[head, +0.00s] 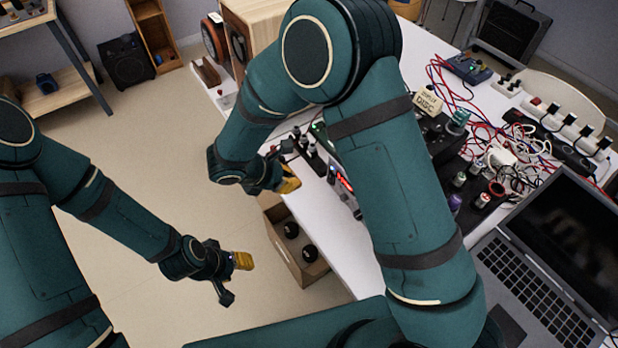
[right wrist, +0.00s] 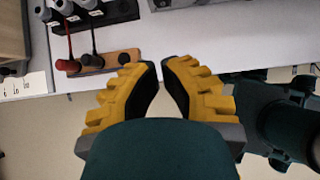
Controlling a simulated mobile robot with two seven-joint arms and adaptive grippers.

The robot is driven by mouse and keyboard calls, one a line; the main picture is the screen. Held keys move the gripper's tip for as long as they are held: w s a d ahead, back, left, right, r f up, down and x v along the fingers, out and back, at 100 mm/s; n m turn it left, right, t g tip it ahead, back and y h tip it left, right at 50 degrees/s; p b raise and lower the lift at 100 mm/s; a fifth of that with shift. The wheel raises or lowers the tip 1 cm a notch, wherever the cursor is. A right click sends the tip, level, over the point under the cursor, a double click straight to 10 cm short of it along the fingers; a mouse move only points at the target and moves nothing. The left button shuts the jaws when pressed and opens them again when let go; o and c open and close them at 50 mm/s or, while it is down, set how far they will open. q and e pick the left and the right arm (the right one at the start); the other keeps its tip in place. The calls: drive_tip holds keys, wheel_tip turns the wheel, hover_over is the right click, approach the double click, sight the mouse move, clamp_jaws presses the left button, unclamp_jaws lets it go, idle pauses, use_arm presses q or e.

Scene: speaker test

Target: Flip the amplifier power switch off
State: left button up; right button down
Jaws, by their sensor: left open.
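A device with a lit red display (head: 345,183) stands at the table's front edge in the head view, partly hidden behind my right arm. It may be the amplifier; I cannot make out its power switch. My right gripper (head: 285,168) is just left of it at the table's edge. In the right wrist view its yellow-backed fingers (right wrist: 161,68) are apart with nothing between them, beside the table's edge. My left gripper (head: 237,278) is open and empty over the floor, left of the table.
The white table (head: 360,245) carries tangled red and white cables, a power strip (head: 570,135) and a laptop (head: 545,270) at the right. A cardboard box (head: 283,265) stands below the front edge.

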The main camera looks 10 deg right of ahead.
sight(331, 178)
drive_tip(key=shift+a+f, duration=0.1)
drive_tip(key=shift+a, duration=0.05)
drive_tip(key=b+x, duration=0.2)
drive_tip(key=x, duration=0.8)
drive_tip(key=shift+f, duration=0.35)
drive_tip(key=shift+w+d, duration=0.2)
drive_tip(key=shift+d, duration=0.35)
drive_tip(key=shift+w+d, duration=0.2)
drive_tip(key=shift+d, duration=0.3)
drive_tip(key=shift+w+d+f, duration=0.1)
drive_tip(key=shift+w+d, duration=0.15)
drive_tip(key=shift+d, duration=0.4)
